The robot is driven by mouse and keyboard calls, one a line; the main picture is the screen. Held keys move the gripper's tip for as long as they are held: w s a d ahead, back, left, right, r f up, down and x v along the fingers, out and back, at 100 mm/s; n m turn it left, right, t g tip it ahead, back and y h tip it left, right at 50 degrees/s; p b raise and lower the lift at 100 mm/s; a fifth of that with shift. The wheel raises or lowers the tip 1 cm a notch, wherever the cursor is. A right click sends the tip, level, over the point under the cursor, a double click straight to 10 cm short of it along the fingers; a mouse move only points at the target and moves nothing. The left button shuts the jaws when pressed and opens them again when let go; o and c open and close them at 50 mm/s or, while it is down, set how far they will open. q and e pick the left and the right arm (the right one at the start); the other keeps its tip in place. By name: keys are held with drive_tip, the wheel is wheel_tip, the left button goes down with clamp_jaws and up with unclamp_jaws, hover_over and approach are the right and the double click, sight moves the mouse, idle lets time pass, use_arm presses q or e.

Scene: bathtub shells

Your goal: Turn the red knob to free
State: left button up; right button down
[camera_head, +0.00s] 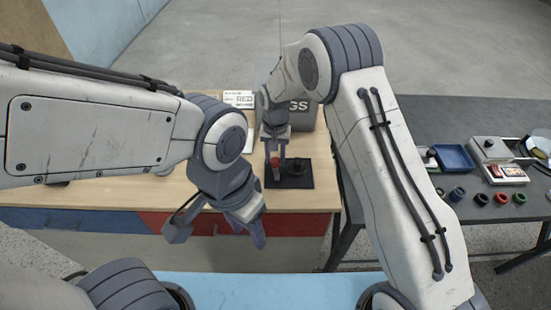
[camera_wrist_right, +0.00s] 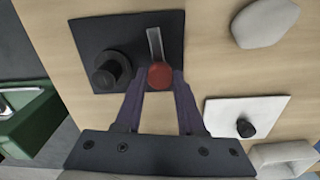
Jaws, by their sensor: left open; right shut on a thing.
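The red knob (camera_wrist_right: 160,75) sits on a black plate (camera_wrist_right: 85,32) on the wooden table. In the head view the red knob (camera_head: 275,162) is at the plate's left part, under my right gripper (camera_head: 275,172). In the right wrist view my right gripper (camera_wrist_right: 159,82) is shut on the red knob, one finger on each side. A grey metal lever or strip (camera_wrist_right: 155,44) extends from the knob. A black knob (camera_wrist_right: 110,68) stands beside it on the same plate. My left gripper (camera_head: 248,228) is open and empty, in front of the table's front edge.
A white plate with a small black knob (camera_wrist_right: 245,128) and a grey rounded object (camera_wrist_right: 265,22) lie nearby. A grey box (camera_head: 300,115) and a card reading RED (camera_head: 240,98) stand behind. A dark side table (camera_head: 450,110) at right holds a blue tray (camera_head: 453,157) and coloured rings.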

sight(275, 160)
drive_tip(key=shift+r+m, duration=0.1)
drive_tip(key=shift+m, duration=0.5)
drive_tip(key=c, duration=0.5)
unclamp_jaws()
wheel_tip(275, 160, up, 10)
drive_tip(key=b, duration=0.2)
drive_tip(key=shift+r+b, duration=0.2)
drive_tip(key=shift+b, duration=0.15)
